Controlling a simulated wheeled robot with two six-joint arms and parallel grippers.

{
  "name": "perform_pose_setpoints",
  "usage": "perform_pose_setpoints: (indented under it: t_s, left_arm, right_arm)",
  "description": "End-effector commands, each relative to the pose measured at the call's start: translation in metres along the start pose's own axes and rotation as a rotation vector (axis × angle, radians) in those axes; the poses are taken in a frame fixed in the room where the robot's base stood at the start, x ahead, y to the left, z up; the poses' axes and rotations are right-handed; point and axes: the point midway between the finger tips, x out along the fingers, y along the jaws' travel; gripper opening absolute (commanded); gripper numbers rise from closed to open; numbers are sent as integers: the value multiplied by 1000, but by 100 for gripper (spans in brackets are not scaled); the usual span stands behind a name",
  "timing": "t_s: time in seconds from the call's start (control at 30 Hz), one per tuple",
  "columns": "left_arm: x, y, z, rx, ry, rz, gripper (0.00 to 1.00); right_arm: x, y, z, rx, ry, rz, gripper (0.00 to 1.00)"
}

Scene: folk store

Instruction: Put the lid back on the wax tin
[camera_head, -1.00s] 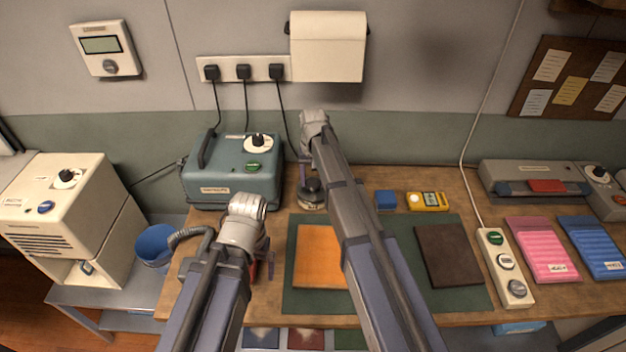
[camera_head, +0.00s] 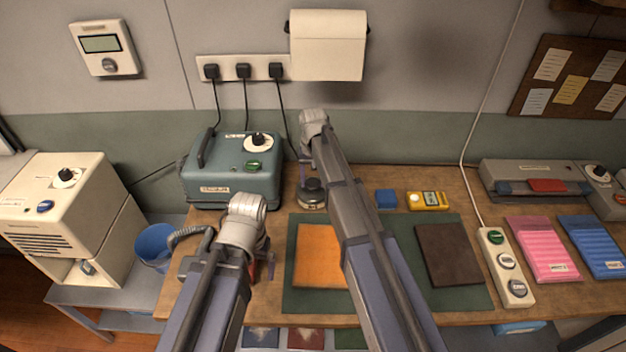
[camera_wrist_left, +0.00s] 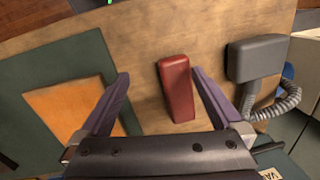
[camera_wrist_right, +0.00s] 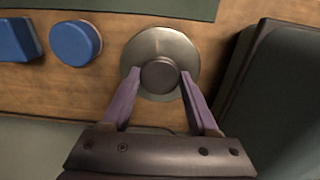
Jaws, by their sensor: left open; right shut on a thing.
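The wax tin (camera_head: 312,203) stands on the bench behind the green mat, with the dark-knobbed lid (camera_head: 312,186) at its top. In the right wrist view the round metal lid (camera_wrist_right: 185,50) has a dark knob (camera_wrist_right: 160,76) between the fingers. My right gripper (camera_wrist_right: 158,82) is shut on that knob, over the tin; whether the lid is fully seated I cannot tell. My left gripper (camera_wrist_left: 160,82) is open and empty above the bench, with a red block (camera_wrist_left: 176,88) between and beyond its fingers.
A teal machine (camera_head: 232,172) stands left of the tin. A blue round object (camera_wrist_right: 75,43) and a blue block (camera_head: 386,199) lie near the tin, beside a yellow meter (camera_head: 427,201). The green mat (camera_head: 390,295) bears an orange sheet (camera_head: 318,258) and a dark sheet (camera_head: 449,255).

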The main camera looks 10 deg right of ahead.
Motion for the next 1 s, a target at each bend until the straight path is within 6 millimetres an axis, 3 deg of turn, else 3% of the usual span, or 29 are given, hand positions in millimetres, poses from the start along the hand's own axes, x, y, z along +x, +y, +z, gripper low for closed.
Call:
perform_pose_setpoints:
  t_s: [0.3, 0.33, 0.6, 1.0]
  left_arm:
    - [0, 0, 0, 0, 0, 0, 100]
    - [0, 0, 0, 0, 0, 0, 100]
    - [0, 0, 0, 0, 0, 0, 100]
    - [0, 0, 0, 0, 0, 0, 100]
  right_arm:
    - [0, 0, 0, 0, 0, 0, 6]
    - [0, 0, 0, 0, 0, 0, 63]
    - [0, 0, 0, 0, 0, 0, 93]
    - [0, 0, 0, 0, 0, 0, 100]
